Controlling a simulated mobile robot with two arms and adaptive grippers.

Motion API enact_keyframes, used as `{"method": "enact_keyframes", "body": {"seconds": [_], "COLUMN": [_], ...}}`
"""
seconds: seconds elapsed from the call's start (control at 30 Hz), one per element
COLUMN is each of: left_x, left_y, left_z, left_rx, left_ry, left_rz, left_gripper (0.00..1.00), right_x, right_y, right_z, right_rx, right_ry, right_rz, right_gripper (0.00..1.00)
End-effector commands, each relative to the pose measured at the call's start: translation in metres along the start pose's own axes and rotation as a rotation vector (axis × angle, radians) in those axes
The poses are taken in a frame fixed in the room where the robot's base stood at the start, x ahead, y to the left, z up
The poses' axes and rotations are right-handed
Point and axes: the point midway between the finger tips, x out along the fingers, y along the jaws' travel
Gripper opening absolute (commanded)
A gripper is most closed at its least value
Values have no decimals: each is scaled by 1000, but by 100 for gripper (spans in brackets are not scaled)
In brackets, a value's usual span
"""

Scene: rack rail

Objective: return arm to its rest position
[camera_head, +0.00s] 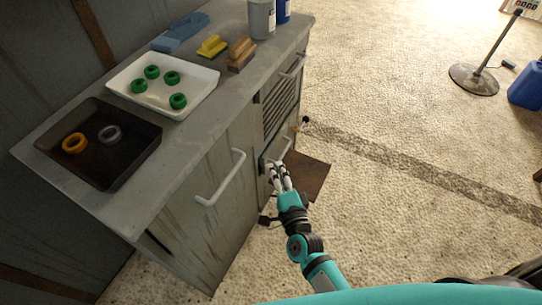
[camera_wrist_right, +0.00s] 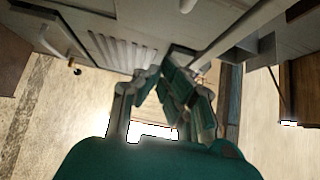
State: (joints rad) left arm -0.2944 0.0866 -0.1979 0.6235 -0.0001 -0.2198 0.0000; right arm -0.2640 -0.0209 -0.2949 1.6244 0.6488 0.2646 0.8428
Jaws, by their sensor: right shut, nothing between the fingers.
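My right gripper (camera_head: 274,166) is shut and empty, beside the front of the grey cabinet (camera_head: 222,185) near a lower handle. In the right wrist view its fingers (camera_wrist_right: 168,72) come together in front of the cabinet face and a pale handle bar (camera_wrist_right: 232,24). I cannot tell whether the fingertips touch the cabinet. My right arm (camera_head: 308,250) reaches up from the bottom of the head view. My left gripper is not in view.
The cabinet top holds a dark tray (camera_head: 128,165) with an orange ring and a grey ring, and a white tray (camera_head: 205,95) with several green rings. A handle (camera_head: 222,180) sticks out from the cabinet front. A stand (camera_head: 474,80) is at the upper right.

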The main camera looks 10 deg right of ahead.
Motion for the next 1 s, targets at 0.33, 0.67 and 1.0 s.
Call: {"method": "enact_keyframes", "body": {"seconds": [0.33, 0.67, 1.0], "left_x": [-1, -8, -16], "left_y": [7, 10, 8], "left_z": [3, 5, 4], "left_rx": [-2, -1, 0], "left_ry": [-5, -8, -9], "left_rz": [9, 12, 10], "left_gripper": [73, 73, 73], "right_x": [-8, -92, -286], "right_y": [14, 206, 368], "right_z": [1, -2, -48], "right_rx": [-41, -597, -1121], "right_ry": [-12, -268, -786], "right_rz": [33, 467, 912], "right_gripper": [0, 0, 0]}}
